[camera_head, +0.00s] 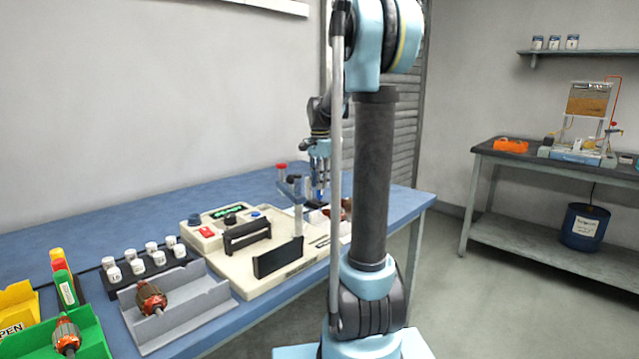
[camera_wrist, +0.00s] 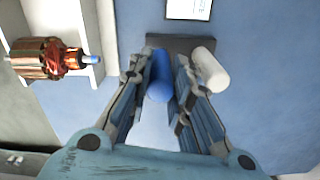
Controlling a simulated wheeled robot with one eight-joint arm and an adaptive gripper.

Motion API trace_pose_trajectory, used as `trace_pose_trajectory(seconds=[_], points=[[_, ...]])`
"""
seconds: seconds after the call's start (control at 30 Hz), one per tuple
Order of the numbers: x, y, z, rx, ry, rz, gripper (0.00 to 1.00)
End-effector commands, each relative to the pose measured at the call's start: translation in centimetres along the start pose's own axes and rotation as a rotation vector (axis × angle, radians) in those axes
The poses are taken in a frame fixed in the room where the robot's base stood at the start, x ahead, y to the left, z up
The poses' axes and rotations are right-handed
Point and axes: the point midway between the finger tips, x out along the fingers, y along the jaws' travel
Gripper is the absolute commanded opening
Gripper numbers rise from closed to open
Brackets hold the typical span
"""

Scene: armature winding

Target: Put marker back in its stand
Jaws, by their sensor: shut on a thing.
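In the wrist view my gripper (camera_wrist: 164,88) is shut on a blue marker (camera_wrist: 158,78), which lies between the two fingers and is seen nearly end-on. The dark grey stand (camera_wrist: 180,42) is just beyond the fingertips. A white cylinder (camera_wrist: 209,70), which looks like another marker, is at the stand's right side, outside the right finger. I cannot tell whether the blue marker's far end is in the stand or above it.
A copper armature (camera_wrist: 42,58) lies in a pale cradle left of my gripper. A white label or paper (camera_wrist: 188,9) is beyond the stand. The winding machine (camera_head: 215,236) stands on the blue table (camera_head: 130,235). A grey tray (camera_head: 203,298) and green bin (camera_head: 95,330) are nearer.

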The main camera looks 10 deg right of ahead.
Motion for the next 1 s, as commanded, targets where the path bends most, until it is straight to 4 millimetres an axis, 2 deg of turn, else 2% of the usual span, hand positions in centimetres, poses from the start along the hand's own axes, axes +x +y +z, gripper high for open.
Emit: trace_pose_trajectory(seconds=[1.0], points=[[1.2,0.0,0.0,-0.001,0.0,0.0,0.0]])
